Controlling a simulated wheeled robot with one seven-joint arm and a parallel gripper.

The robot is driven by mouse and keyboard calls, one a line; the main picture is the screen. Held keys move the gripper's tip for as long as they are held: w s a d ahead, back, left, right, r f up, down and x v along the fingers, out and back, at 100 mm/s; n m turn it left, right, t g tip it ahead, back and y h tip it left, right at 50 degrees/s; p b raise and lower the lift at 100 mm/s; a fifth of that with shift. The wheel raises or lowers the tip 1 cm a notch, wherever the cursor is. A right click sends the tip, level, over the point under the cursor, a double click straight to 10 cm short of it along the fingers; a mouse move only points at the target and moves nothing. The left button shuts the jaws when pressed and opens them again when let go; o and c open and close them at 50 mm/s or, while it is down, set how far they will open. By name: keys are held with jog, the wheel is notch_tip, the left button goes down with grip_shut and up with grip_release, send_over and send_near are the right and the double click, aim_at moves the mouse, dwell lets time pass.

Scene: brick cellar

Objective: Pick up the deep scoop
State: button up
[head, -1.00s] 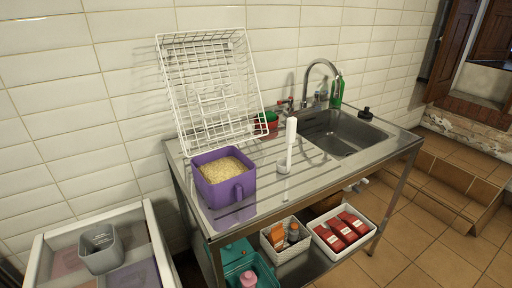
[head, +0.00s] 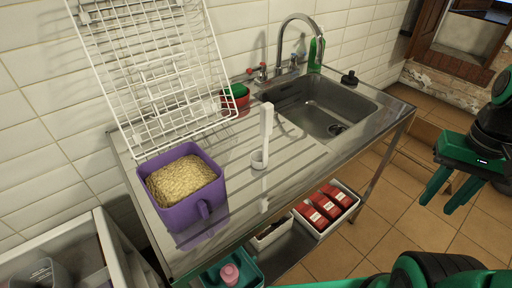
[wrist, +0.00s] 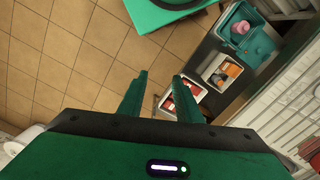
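The deep scoop appears to be the white piece with a small round cup and a tall upright handle (head: 266,133). It stands on the steel drainboard, right of the purple tub and left of the sink. My gripper (head: 446,204) is at the right of the head view, well away from the scoop, above the tiled floor. Its green fingers are apart with nothing between them. They also show in the wrist view (wrist: 160,84), pointing toward floor and shelf. The scoop cannot be made out in the wrist view.
A purple tub (head: 200,215) of grain stands at the counter's near left. A white wire rack (head: 160,90) leans on the wall behind it. The sink (head: 335,110) with tap lies right. Bins with red packets (head: 322,207) sit below.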

aim_at(263, 131)
jog(key=o, duration=0.3)
jog(key=shift+d+r, duration=0.1)
jog(key=w+a+r+n+t, duration=0.1)
jog(key=w+a+r+n, duration=0.4)
jog(key=w+a, duration=0.4)
jog(key=w+a+r+n, duration=0.3)
jog(key=w+a+r, duration=0.4)
jog(key=w, duration=0.5)
jog(key=w+a+r+n, duration=0.2)
jog(key=a, duration=0.6)
jog(key=w+a+r+n, duration=0.1)
jog(key=w+a+n, duration=0.1)
jog(key=a, duration=0.7)
jog(key=s+a+f+n, duration=0.1)
jog(key=s+a+n, duration=0.1)
jog(key=s+a, duration=0.2)
jog(key=shift+g, duration=0.4)
jog(key=shift+s+d+f, duration=0.1)
jog(key=shift+d+f, duration=0.1)
jog(key=shift+f, duration=1.65)
jog(key=shift+s+d+f, duration=0.1)
jog(key=shift+d+f, duration=0.05)
jog(key=shift+f, duration=1.75)
jog(key=shift+s+d+f, duration=0.1)
jog(key=shift+d+f, duration=0.1)
jog(key=shift+f, duration=1.65)
